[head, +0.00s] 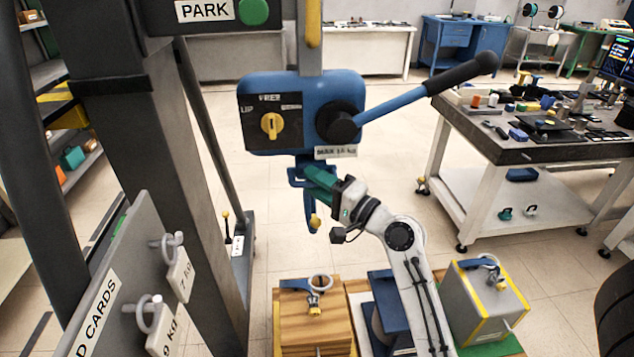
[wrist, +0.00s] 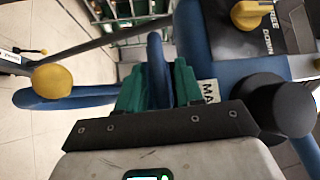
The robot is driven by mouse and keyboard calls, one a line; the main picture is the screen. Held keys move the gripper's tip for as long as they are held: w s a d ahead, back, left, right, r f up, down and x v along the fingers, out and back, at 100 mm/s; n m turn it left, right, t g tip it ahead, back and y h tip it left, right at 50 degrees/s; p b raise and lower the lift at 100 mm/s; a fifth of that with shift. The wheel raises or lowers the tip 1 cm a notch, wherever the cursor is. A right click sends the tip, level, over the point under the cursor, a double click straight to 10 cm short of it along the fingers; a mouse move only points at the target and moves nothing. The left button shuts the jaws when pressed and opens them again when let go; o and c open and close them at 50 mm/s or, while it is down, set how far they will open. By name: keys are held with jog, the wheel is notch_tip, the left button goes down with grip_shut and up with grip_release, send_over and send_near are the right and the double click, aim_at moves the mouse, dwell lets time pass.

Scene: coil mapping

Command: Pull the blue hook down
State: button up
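The blue hook (head: 309,208) hangs below the blue hoist housing (head: 355,92), with a yellow piece (head: 315,221) at its lower end. My gripper (head: 316,178) reaches it from the lower right with green fingers. In the wrist view, the hook's blue shank (wrist: 157,68) stands between the two green fingers (wrist: 158,90), which appear to press it from both sides. The hook's blue arm runs left to a yellow ball (wrist: 52,81). The fingers hide part of the hook.
The housing carries a yellow selector knob (head: 272,125) and a long blue lever with a black grip (head: 463,74). Below stand a wooden block (head: 300,325) and a grey-yellow block (head: 487,305), both with rings. A dark post (head: 150,150) rises at left.

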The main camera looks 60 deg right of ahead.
grip_shut()
dwell(0.3)
notch_tip(320, 180, down, 13)
jog(key=b, duration=1)
jog(key=shift+r+b, duration=0.15)
jog(key=shift+b, duration=0.15)
jog(key=shift+o, duration=0.7)
grip_release()
jog(key=shift+r, duration=0.1)
